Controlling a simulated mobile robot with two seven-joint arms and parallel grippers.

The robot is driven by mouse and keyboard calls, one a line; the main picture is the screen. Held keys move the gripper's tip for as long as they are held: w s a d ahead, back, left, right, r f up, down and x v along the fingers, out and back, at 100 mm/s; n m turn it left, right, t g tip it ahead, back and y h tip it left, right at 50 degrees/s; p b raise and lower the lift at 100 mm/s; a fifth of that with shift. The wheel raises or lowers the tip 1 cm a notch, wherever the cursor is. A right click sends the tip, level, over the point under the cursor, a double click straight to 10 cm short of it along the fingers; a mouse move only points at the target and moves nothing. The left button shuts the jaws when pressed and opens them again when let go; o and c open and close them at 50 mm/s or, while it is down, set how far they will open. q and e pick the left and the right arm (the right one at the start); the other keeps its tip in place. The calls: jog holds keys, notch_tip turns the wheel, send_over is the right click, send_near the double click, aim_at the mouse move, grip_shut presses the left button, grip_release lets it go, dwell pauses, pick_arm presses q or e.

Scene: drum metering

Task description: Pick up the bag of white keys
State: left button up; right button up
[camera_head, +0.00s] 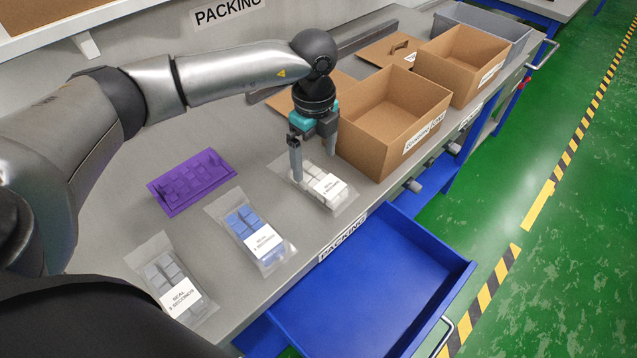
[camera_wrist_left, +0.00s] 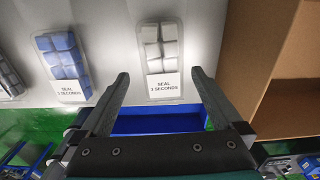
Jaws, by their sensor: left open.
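The bag of white keys (camera_head: 325,186) is a clear pouch with pale key blocks and a white label, lying flat on the grey bench. It also shows in the left wrist view (camera_wrist_left: 161,60), beyond the fingers and centred between them. My left gripper (camera_head: 314,169) is open and points down above the bag, with one finger toward its left side and the other toward its far right. The left wrist view shows both fingers (camera_wrist_left: 157,80) spread with nothing between them. Whether the fingertips touch the bag is unclear. My right gripper is not in view.
A bag of blue keys (camera_head: 250,230) and a bag of grey keys (camera_head: 170,278) lie to the left. A purple tray (camera_head: 192,181) lies behind them. An open cardboard box (camera_head: 393,120) stands close right of the gripper. An empty blue drawer (camera_head: 365,290) is pulled out in front.

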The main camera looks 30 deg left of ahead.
aim_at(319, 178)
pick_arm(q)
notch_tip(319, 178, down, 2)
jog(key=shift+d+f, duration=0.1)
jog(key=f, duration=0.3)
jog(key=shift+d+f+b, duration=0.25)
jog(key=shift+d+b, duration=0.05)
jog(key=shift+f, duration=0.35)
jog(key=shift+c, duration=0.7)
jog(key=shift+w+r, duration=0.1)
jog(key=c, duration=1.2)
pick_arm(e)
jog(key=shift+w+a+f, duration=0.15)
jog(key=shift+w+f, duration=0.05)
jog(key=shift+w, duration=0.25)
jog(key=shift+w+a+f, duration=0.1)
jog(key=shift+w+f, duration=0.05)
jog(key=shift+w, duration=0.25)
pick_arm(q)
jog(key=shift+o, duration=0.2)
